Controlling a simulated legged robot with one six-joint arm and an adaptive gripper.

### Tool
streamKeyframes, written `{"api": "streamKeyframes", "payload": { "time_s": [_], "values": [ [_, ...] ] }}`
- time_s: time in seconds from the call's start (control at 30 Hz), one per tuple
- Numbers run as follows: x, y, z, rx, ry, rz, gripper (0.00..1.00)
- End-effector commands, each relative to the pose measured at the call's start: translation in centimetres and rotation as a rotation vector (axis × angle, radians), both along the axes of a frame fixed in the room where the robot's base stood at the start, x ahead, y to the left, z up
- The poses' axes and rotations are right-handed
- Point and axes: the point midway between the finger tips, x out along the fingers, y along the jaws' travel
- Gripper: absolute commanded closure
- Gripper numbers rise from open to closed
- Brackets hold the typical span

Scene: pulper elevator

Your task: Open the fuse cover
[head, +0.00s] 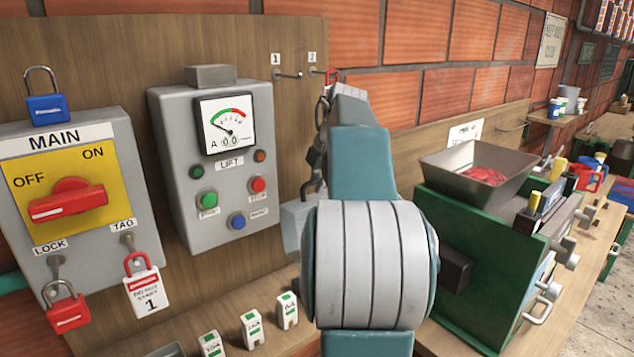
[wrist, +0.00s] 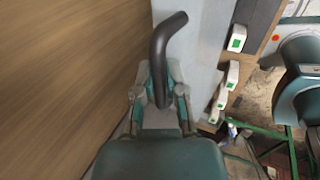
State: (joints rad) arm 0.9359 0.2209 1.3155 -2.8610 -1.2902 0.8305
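A dark curved handle (wrist: 160,55) shows in the wrist view, its lower part between the two fingers of my gripper (wrist: 158,78). The fingers stand on either side of it; whether they press on it is unclear. A pale grey surface (wrist: 203,55) lies just right of the handle. In the head view, a grey box (head: 296,224) on the board is mostly hidden behind my arm; it may carry the fuse cover. My gripper (head: 314,185) is partly visible beside that box, with its fingertips hard to make out.
Several white fuses with green marks, one here (head: 250,328), stand on the ledge below. The lift panel (head: 217,165) and main switch box (head: 75,200) are left. A green machine with a hopper (head: 478,178) is right. Hooks (head: 288,74) are above.

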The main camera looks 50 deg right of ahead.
Motion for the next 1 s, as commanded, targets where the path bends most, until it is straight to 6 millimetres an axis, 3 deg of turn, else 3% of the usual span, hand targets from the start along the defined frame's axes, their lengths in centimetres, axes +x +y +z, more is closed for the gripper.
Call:
{"api": "streamKeyframes", "payload": {
  "time_s": [0.03,0.1,0.57,1.0],
  "values": [
    [0.0,0.0,-0.6,0.011,0.011,0.001,0.76],
    [0.0,0.0,-0.6,0.01,0.009,0.001,0.49],
    [-0.2,0.0,0.3,0.002,0.001,-0.001,0.49],
    [-3.5,0.6,7.9,0.002,0.002,-0.001,0.49]
  ]
}}
